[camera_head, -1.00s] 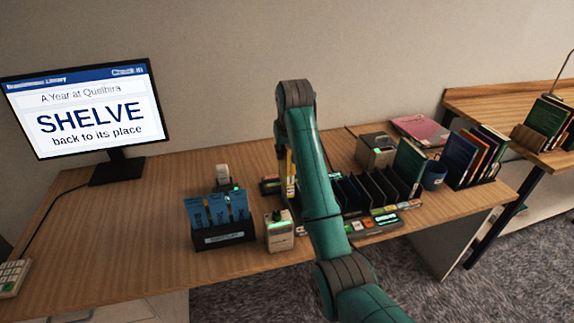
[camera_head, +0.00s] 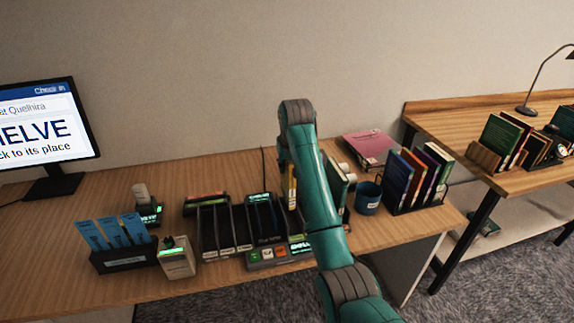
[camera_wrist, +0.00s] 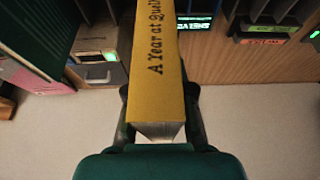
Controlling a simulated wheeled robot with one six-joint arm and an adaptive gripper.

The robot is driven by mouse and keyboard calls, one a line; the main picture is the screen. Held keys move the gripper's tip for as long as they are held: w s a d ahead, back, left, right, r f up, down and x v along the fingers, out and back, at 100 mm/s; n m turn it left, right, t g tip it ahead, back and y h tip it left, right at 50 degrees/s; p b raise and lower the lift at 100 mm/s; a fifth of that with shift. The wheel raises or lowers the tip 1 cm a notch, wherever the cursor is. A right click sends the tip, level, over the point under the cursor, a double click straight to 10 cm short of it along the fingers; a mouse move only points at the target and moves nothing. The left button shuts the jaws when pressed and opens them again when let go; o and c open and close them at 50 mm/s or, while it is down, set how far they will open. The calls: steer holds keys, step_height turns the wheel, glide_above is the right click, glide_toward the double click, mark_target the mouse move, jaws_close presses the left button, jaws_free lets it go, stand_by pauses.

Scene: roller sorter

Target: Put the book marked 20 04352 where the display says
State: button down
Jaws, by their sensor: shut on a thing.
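A yellow book (camera_wrist: 157,70) fills the middle of the wrist view, its spine reading "A Year at Quel..." before the frame cuts it off. My gripper (camera_wrist: 160,125) is shut on it, one finger on each side. In the head view the yellow book (camera_head: 291,188) shows as a narrow strip beside my arm, above the sorter. The number 20 04352 is not visible. The display (camera_head: 45,130) on the left is partly cut off; its readable part says "...ELVE", "...ck to its place". My arm hides part of the sorter.
The sorter (camera_head: 222,250) has several dark slots. A holder with blue cards (camera_head: 125,262) stands left of it. A blue mug (camera_head: 367,198) and a row of books (camera_head: 418,175) stand to the right. Another desk (camera_head: 450,115) with more books (camera_head: 500,138) is at far right.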

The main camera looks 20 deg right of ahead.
steer(key=shift+d+f, duration=0.15)
steer(key=shift+f, duration=2.25)
steer(key=shift+d+f, duration=0.15)
steer(key=shift+f, duration=2.85)
steer(key=c, duration=0.9)
jaws_free()
steer(key=v, duration=1.2)
